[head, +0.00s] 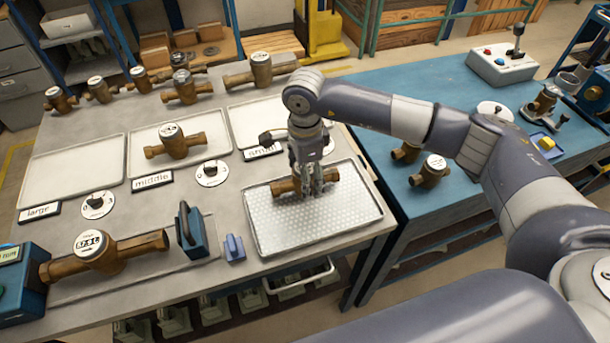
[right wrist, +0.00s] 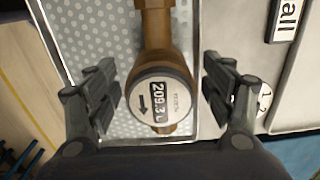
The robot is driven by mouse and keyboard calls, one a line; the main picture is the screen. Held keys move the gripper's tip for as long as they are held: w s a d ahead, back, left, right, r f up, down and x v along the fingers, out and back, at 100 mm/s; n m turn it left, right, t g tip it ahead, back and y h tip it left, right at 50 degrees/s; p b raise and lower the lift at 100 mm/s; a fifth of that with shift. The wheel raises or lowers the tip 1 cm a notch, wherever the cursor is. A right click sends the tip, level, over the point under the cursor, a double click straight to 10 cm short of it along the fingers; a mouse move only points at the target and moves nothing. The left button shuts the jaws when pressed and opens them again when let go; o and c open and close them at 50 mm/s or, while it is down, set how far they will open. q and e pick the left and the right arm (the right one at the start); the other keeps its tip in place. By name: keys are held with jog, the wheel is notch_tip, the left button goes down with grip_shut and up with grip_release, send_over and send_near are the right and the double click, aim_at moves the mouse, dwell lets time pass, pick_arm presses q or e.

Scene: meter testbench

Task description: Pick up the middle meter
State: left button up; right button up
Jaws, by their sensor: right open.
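My right gripper (head: 312,188) is over the perforated metal tray (head: 268,238), its fingers pointing down around a brass meter (head: 286,186). In the head view the gripper hides the dial. Another brass meter (head: 172,142) sits on the white tray (head: 150,180) behind the "middle" label (head: 152,182). My left gripper is not in view.
The "large" tray (head: 72,172) is empty. A larger meter (head: 96,250) sits in the bench fixture at front left. Several meters line the table's back edge. A blue table (head: 425,105) on the right holds more meters and a joystick box (head: 502,65).

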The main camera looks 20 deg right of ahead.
jog(key=shift+f, duration=1.1)
grip_shut()
jog(key=shift+r, duration=0.1)
jog(key=shift+w+r, duration=0.1)
